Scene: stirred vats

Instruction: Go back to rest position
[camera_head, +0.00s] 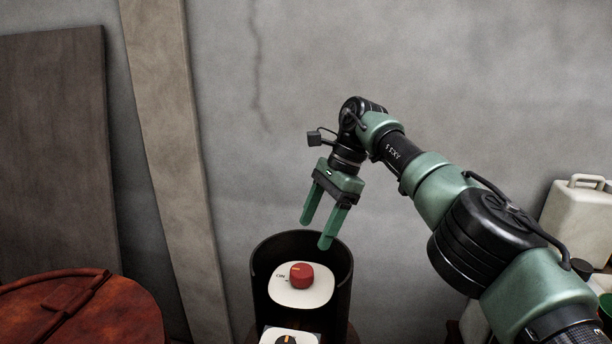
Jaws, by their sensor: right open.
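My right gripper (315,232) is open and empty, with its two green fingers apart and pointing down. It hangs just above a dark round housing (342,282). Inside the housing is a white plate with a red knob (302,276), and the fingers are apart from the knob. A second white plate with a black knob (287,340) shows below, cut off by the bottom edge. My right arm comes in from the lower right. My left gripper is not in view.
A rusty red round lid (90,318) stands at the lower left. A wooden post (165,120) and a dark panel (50,150) lean at the left wall. A cream jerrycan (580,220) stands at the right. Free room lies before the grey wall.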

